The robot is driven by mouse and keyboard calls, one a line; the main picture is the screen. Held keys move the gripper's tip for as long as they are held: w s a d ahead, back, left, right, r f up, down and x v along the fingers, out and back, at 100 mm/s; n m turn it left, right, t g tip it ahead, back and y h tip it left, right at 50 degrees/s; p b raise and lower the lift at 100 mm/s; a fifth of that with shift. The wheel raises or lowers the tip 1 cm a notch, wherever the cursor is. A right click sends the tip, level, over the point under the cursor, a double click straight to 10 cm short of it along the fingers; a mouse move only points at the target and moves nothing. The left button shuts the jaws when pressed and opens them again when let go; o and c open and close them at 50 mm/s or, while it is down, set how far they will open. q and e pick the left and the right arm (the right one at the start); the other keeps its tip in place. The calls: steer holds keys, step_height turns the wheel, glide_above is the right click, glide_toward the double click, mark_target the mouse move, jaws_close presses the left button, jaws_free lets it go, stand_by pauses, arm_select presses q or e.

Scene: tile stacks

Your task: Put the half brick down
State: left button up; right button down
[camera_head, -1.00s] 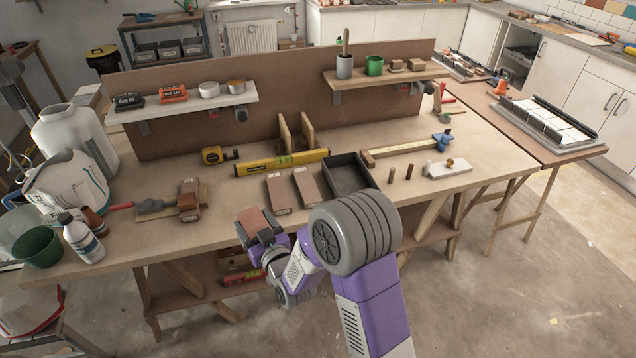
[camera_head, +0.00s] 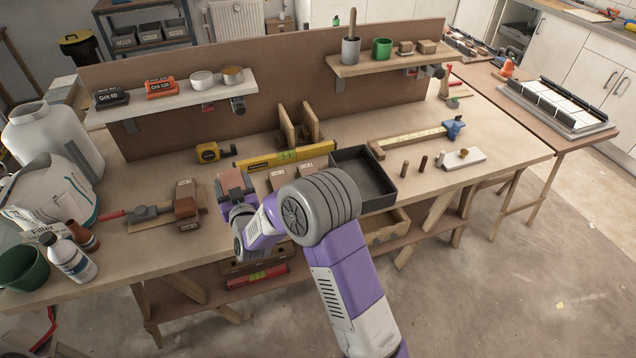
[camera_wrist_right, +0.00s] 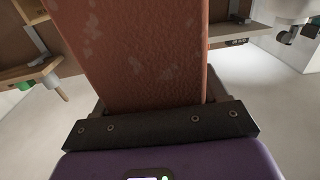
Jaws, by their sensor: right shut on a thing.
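The half brick (camera_head: 235,181), reddish brown, is in my right gripper (camera_head: 236,197), which is shut on it. In the head view it appears over the workbench, between a brick piece on a board at left and the labelled slabs at right. I cannot tell whether it touches the bench. In the right wrist view the half brick (camera_wrist_right: 140,55) fills the middle, rising from the dark gripper jaw (camera_wrist_right: 160,125). The labelled slabs (camera_head: 279,178) are partly hidden behind my right arm. My left gripper is not in view.
A brick piece (camera_head: 186,207) sits on a board beside a trowel (camera_head: 150,213) at left. A yellow level (camera_head: 285,157) and a tape measure (camera_head: 209,152) lie behind. A black tray (camera_head: 362,165) is at right. Bare bench (camera_head: 150,250) shows at front left.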

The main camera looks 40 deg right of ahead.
steer(key=shift+w+d+f+m+h, duration=0.15)
steer(key=shift+w+m+h, duration=0.15)
steer(key=shift+w, duration=0.35)
steer(key=shift+w+f+m+h, duration=0.1)
steer(key=shift+w+m+h, duration=0.15)
steer(key=shift+w, duration=0.4)
steer(key=shift+f+b, duration=1.2)
steer(key=shift+f, duration=3.75)
steer(key=shift+f, duration=0.1)
steer(key=shift+c, duration=2.4)
jaws_free()
steer(key=shift+s+f, duration=0.1)
steer(key=shift+f, duration=0.2)
steer(key=o, duration=0.4)
steer(key=shift+r, duration=0.1)
steer(key=shift+o, duration=0.2)
steer(key=shift+r, duration=0.1)
